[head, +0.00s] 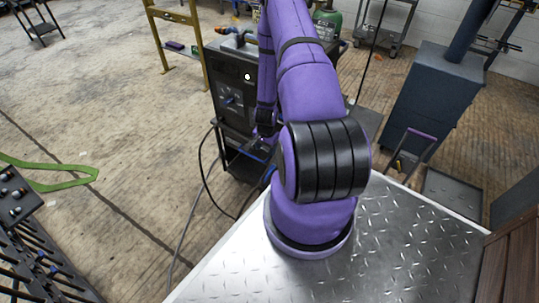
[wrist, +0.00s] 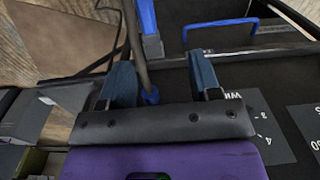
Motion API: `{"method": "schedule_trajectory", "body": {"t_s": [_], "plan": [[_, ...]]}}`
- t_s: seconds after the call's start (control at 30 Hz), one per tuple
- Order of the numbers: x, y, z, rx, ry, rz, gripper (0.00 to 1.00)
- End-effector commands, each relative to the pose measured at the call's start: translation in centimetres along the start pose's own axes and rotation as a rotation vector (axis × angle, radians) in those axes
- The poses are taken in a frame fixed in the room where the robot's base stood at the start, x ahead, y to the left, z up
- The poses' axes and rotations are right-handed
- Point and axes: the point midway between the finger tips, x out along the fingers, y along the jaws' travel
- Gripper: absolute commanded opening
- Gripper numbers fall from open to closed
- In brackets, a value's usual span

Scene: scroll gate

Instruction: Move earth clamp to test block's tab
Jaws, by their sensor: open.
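My gripper (wrist: 160,64) is open in the wrist view, its two blue-grey fingers spread apart above the dark machine. A grey cable or rod (wrist: 138,50) with a blue end (wrist: 150,96) reaches in between the fingers, close to the left one. I cannot tell whether it touches that finger. A blue upright piece (wrist: 150,28) stands beyond the fingers. I cannot tell whether either blue piece belongs to the earth clamp. I cannot make out the test block or its tab in either view. In the head view my arm hides much of the machine's right side.
A black machine (head: 232,95) stands on a cart, cables hanging to the floor. A blue handle (wrist: 222,27) and a printed label (wrist: 262,125) lie right of my fingers. A metal tread plate (head: 415,235) is in front; a blue-grey cabinet (head: 432,105) stands right.

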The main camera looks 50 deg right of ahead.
Motion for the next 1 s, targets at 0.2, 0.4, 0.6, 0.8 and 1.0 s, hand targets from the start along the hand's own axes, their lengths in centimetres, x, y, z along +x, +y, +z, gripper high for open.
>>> {"method": "schedule_trajectory", "body": {"t_s": [0.2, 0.4, 0.6, 0.8, 1.0], "plan": [[2.8, 1.9, 0.4, 0.050, -0.005, 0.021, 0.57], [4.6, 2.0, 0.5, 0.053, -0.006, 0.023, 0.57], [7.8, 2.1, 0.6, 0.053, -0.007, 0.024, 0.57], [11.0, 2.2, 0.6, 0.051, -0.006, 0.023, 0.57], [13.0, 2.2, 0.5, 0.051, -0.006, 0.022, 0.57]]}}
